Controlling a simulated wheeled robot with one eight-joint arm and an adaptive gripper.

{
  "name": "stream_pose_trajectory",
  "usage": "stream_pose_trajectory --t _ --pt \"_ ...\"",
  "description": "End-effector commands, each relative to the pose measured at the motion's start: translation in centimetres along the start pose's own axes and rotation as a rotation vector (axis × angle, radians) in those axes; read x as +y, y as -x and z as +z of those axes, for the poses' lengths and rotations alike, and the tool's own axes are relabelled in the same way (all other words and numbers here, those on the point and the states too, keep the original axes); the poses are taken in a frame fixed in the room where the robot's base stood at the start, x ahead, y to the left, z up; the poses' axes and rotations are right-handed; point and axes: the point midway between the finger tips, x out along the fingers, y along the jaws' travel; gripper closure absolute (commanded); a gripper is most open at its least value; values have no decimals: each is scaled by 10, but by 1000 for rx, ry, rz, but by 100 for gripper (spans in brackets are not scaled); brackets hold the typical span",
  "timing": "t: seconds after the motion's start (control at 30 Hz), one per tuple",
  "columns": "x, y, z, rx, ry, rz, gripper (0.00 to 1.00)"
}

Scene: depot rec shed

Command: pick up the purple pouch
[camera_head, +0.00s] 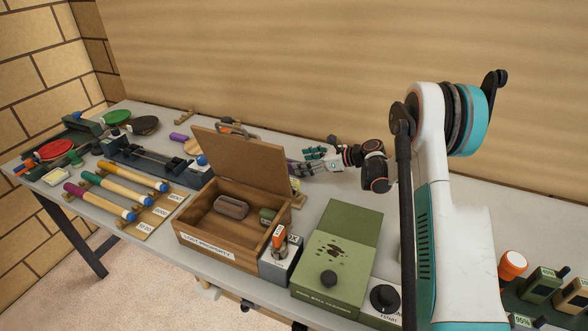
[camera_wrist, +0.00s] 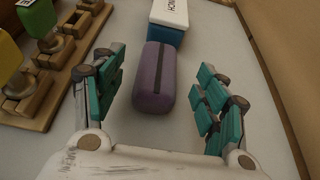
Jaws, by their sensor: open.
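The purple pouch (camera_wrist: 154,80) is a rounded, soft-looking block with a dark strip along its top. In the wrist view it lies on the grey table, just ahead of my palm. My gripper (camera_wrist: 158,65) is open, with teal-padded fingers to the left and right of the pouch and visible gaps on both sides. Nothing is held. In the head view my gripper (camera_head: 312,160) is low behind the wooden box's raised lid. The lid hides much of that area, and I cannot make out the pouch there for sure.
A blue box with a white lid (camera_wrist: 168,14) stands just beyond the pouch. A wooden rack (camera_wrist: 50,75) is at left in the wrist view, and the wall is at right. In the head view, the open wooden box (camera_head: 212,250) and a green case (camera_head: 330,262) stand nearer the front.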

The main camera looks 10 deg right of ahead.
Motion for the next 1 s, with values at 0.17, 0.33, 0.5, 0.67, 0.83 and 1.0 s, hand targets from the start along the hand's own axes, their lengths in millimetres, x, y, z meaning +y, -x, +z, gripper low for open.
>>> stream_pose_trajectory --t 0.17,0.33,0.5,0.67,0.83,1.0 --pt "1 -24 -4 0 1 3 33" --pt "0 -46 -4 0 1 2 33" --pt "0 -48 -2 0 0 1 33" --pt "0 -48 -2 0 0 1 51" --pt "0 -48 -2 0 0 1 81" --pt "0 -48 -2 0 0 1 81"
